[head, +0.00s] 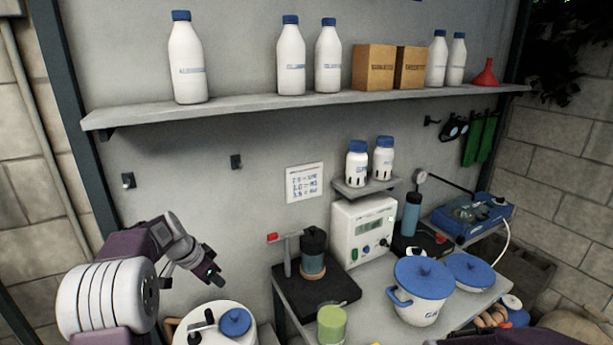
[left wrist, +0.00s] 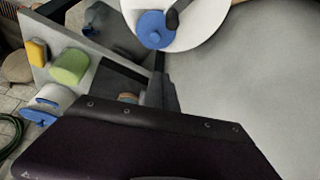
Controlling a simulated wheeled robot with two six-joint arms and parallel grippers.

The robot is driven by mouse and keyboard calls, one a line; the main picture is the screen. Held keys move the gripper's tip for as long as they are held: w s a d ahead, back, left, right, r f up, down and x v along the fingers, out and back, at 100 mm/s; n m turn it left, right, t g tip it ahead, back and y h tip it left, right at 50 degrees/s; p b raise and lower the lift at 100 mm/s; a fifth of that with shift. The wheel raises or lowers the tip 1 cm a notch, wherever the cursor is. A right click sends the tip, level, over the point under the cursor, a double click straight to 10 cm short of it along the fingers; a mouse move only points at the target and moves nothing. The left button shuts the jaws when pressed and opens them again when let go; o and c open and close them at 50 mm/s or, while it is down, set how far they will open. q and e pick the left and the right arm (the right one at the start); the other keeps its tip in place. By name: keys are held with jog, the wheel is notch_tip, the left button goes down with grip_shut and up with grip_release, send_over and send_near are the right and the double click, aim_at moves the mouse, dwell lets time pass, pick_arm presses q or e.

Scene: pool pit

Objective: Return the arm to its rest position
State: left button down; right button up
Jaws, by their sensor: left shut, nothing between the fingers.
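My left arm comes in from the left in the head view. Its gripper (head: 213,277) is shut and empty, held in the air in front of the grey back wall. It is above and slightly left of a white round lid with a blue cap (head: 235,321), and left of the black stand (head: 318,290). The blue cap also shows in that view (left wrist: 152,30). My right gripper does not show in the head view.
A shelf (head: 240,108) with white bottles and brown boxes crosses the wall above. To the right stand a white meter box (head: 347,236), a green jar (head: 331,325) and a white pot with a blue lid (head: 417,305).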

pick_arm(q)
jog(key=s+d+m+g, duration=0.1)
jog(key=s+d+g, duration=0.1)
jog(key=s+d, duration=0.9)
jog(key=s+f+n+y, duration=0.1)
jog(key=s+f+n, duration=0.3)
jog(key=s, duration=0.3)
jog(key=s+f+n+g+y, duration=0.1)
jog(key=s+f+n, duration=0.3)
jog(key=s, duration=0.4)
jog(key=shift+s+a+f, duration=0.15)
jog(key=shift+s+a, duration=0.05)
